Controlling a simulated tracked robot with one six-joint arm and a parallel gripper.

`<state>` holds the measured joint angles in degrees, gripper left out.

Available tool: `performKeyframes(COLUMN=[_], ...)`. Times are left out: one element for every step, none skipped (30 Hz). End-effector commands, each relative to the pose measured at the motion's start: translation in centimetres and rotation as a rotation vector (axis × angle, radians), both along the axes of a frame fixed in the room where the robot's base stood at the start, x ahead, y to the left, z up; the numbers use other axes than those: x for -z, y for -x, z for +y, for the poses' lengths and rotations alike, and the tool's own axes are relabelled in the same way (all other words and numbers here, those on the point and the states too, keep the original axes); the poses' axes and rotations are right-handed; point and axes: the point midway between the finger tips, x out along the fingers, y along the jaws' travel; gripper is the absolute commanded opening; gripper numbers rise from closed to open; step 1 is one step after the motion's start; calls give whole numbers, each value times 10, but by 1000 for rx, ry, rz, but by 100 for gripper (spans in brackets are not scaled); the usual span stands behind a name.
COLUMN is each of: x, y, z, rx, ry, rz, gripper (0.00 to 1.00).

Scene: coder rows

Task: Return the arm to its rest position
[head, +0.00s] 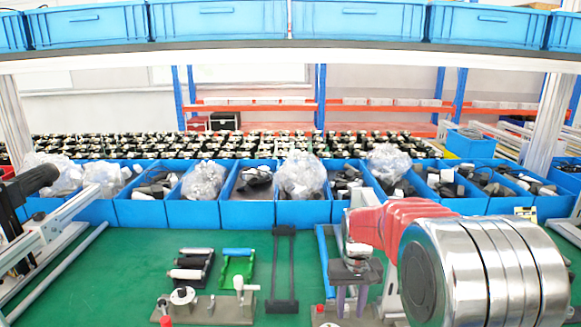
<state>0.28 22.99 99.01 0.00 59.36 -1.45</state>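My arm (480,270), with a large silver joint and a red link, reaches in from the lower right. My gripper (352,302) hangs at the end of it, over the front of the green work surface (125,270). Its two purplish fingers point down with a gap between them, and I see nothing held there. The fingertips are close to the bottom edge of the picture. Part of the surface behind the arm is hidden.
Blue bins (247,214) with parts and plastic bags line the back of the surface. A fixture (205,308), a green holder (237,266) and a black frame (283,270) stand left of my gripper. A shelf (300,57) with blue crates spans above. Aluminium rails (60,225) run at left.

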Motion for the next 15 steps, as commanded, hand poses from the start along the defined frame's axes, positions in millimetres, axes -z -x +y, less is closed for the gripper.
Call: performKeyframes(x=[-5, -8, -11, -14, -17, -22, -25, -28, -33, -36, -39, -43, -46, -49, -53], y=[9, 14, 22, 27, 33, 40, 45, 51, 58, 64, 69, 76, 82, 87, 94], z=[0, 0, 0, 0, 0, 0, 0, 1, 1, 1, 1, 1, 1, 1, 1], rx=[1, 2, 3, 4, 5, 6, 7, 7, 8, 9, 10, 10, 11, 12, 12], ry=[0, 0, 0, 0, 1, 1, 0, 0, 0, 0, 0, 0, 0, 1, 0], rz=[-6, -9, -14, -18, -23, -30, -37, -42, -49, -56, -61, -70, -77, -84, -93], gripper=[30, 30, 30, 30, 30, 30, 30, 30, 30, 30, 30, 30, 30, 30, 30])
